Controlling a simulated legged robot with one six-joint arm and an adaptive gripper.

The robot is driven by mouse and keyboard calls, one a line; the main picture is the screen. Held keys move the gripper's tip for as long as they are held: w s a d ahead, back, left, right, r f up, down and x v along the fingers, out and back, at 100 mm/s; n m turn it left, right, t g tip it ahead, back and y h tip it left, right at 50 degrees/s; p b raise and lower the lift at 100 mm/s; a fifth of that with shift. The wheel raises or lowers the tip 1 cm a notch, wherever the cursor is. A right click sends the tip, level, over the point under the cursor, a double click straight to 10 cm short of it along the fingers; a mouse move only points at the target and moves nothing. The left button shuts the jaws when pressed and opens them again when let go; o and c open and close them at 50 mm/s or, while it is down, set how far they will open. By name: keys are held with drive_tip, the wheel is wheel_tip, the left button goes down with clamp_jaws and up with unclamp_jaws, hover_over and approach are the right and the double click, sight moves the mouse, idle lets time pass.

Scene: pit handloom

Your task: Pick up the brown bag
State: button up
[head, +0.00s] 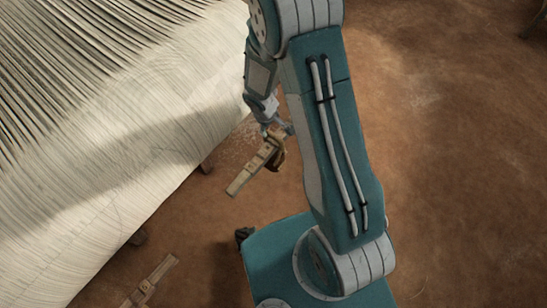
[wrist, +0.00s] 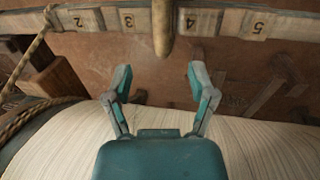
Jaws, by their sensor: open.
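No thing is clearly recognisable as the brown bag. A small dark brown object (head: 278,158) shows just below my gripper (head: 278,128) in the head view, against a pale wooden piece; it is too small to tell if it is the bag. In the wrist view my gripper (wrist: 160,82) is open, its two teal and grey fingers spread with nothing between the tips. A rounded brown upright piece (wrist: 163,27) stands beyond the fingertips there, cut off by the top edge; I cannot tell what it is.
Pale stretched threads (head: 110,120) cover a large surface at left. A wooden piece (head: 252,170) shows beside my gripper, another (head: 150,282) at lower left. In the wrist view a numbered beam (wrist: 100,20) crosses the top and a rope (wrist: 30,60) hangs left. Brown floor (head: 460,150) is clear at right.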

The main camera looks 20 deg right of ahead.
sight(271, 133)
drive_tip(key=shift+w+f, duration=0.1)
drive_tip(key=shift+f, duration=0.65)
drive_tip(key=shift+w+a+f, duration=0.1)
drive_tip(key=shift+f, duration=0.8)
drive_tip(key=shift+w+d+f, duration=0.15)
drive_tip(key=shift+f, duration=0.6)
drive_tip(key=shift+w+d+f, duration=0.1)
drive_tip(key=shift+d+f, duration=0.1)
drive_tip(key=shift+f, duration=0.55)
drive_tip(key=shift+w+d+f, duration=0.15)
drive_tip(key=shift+f, duration=0.6)
clamp_jaws()
